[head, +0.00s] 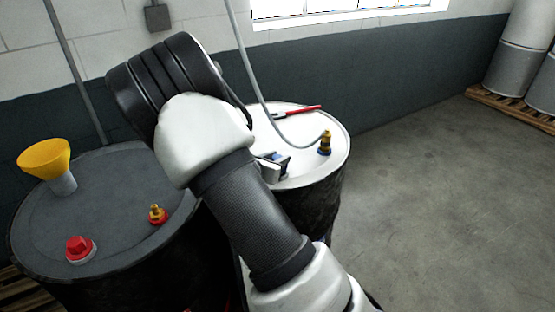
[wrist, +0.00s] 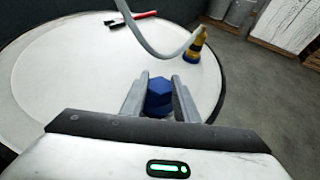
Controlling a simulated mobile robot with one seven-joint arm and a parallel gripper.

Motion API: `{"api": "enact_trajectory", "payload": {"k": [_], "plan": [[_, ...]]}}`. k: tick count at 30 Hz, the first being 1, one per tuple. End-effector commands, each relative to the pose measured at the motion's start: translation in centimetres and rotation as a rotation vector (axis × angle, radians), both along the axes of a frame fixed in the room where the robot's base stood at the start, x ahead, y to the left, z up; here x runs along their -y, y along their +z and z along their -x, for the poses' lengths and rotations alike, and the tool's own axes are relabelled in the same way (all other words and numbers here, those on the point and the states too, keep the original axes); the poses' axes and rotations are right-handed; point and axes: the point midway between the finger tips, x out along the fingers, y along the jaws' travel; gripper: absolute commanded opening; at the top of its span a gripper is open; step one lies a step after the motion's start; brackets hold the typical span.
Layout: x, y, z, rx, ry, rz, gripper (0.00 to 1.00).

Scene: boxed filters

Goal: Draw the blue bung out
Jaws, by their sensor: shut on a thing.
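The blue bung (wrist: 159,93) has a faceted head and sits between the two fingers of my gripper (wrist: 160,100) in the wrist view. The fingers are shut on it, over the white top of a drum (wrist: 70,75). In the head view my gripper (head: 272,166) and the blue bung (head: 283,160) show only partly beside my arm, over the same white drum top (head: 305,120). My fingers hide the bung's lower part, so I cannot tell whether it is seated or lifted.
A brass fitting with a blue base (head: 325,143) and a grey hose (head: 262,95) stand on the white drum. A red-handled tool (head: 300,111) lies at its back. A grey-topped drum (head: 100,200) at left carries a yellow funnel (head: 45,158), a red bung (head: 80,249) and a brass-and-red fitting (head: 157,214).

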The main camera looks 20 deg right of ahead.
Motion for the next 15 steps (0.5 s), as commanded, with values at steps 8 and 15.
{"api": "enact_trajectory", "payload": {"k": [8,15], "plan": [[0.0,1.0,0.0,0.000,-0.001,0.000,0.06],[0.0,1.7,0.0,0.000,0.000,0.000,0.06]]}}
